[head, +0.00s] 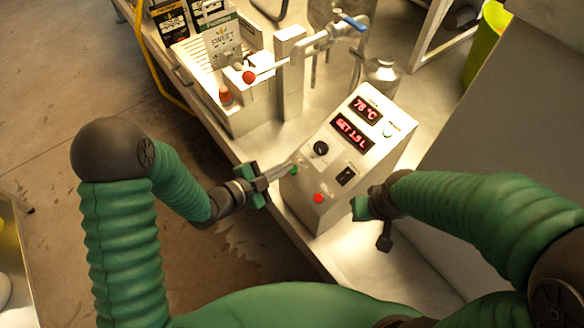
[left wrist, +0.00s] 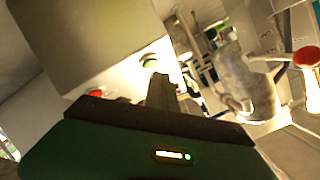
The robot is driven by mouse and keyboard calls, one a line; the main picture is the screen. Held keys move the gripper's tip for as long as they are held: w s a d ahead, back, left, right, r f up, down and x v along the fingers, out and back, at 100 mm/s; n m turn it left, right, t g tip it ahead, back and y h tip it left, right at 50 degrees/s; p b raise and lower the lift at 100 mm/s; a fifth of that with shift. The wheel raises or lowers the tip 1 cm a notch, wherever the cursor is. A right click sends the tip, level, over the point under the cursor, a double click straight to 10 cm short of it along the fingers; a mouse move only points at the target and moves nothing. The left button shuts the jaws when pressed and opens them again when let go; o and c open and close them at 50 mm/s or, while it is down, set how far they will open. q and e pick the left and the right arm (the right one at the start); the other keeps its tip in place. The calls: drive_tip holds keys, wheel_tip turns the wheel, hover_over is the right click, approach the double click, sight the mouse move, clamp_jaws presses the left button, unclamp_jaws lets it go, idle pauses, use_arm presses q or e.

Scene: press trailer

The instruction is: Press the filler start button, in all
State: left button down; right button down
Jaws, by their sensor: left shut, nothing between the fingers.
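The filler control box (head: 330,165) is pale, with two red displays reading about 78 °C and SET 1.5 L. Its sloped front carries a black knob (head: 321,148), a black switch (head: 346,177), a red button (head: 318,198) and a green button (head: 295,170); the small labels are not legible. My left gripper (head: 289,169) is shut and empty, its tips right at the green button. In the left wrist view the green button (left wrist: 151,61) shows just past the fingertips (left wrist: 160,80); I cannot tell whether they touch. My right gripper (head: 366,218) is beside the box's right side; its jaw state is unclear.
A metal counter (head: 365,255) carries the box. Behind it stand a tap with a blue handle (head: 354,21), a lever with a red ball (head: 249,77) and a glass jar (head: 382,75). A white rack with cartons (head: 223,42) is at the back left.

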use_arm(q)
drive_tip(key=shift+d, duration=0.15)
drive_tip(key=shift+f, duration=0.15)
drive_tip(key=shift+f+b, duration=0.2)
drive_tip(key=shift+b, duration=0.2)
drive_tip(key=shift+w+d+f+b, duration=0.15)
drive_tip(key=shift+d+f+b, duration=0.1)
drive_tip(key=shift+f+b, duration=0.15)
idle(0.6)
drive_tip(key=shift+r, duration=0.15)
drive_tip(key=shift+s+a+r+p, duration=0.25)
drive_tip(key=shift+a+r+p, duration=0.05)
drive_tip(key=shift+r+p, duration=0.35)
drive_tip(key=shift+r, duration=0.15)
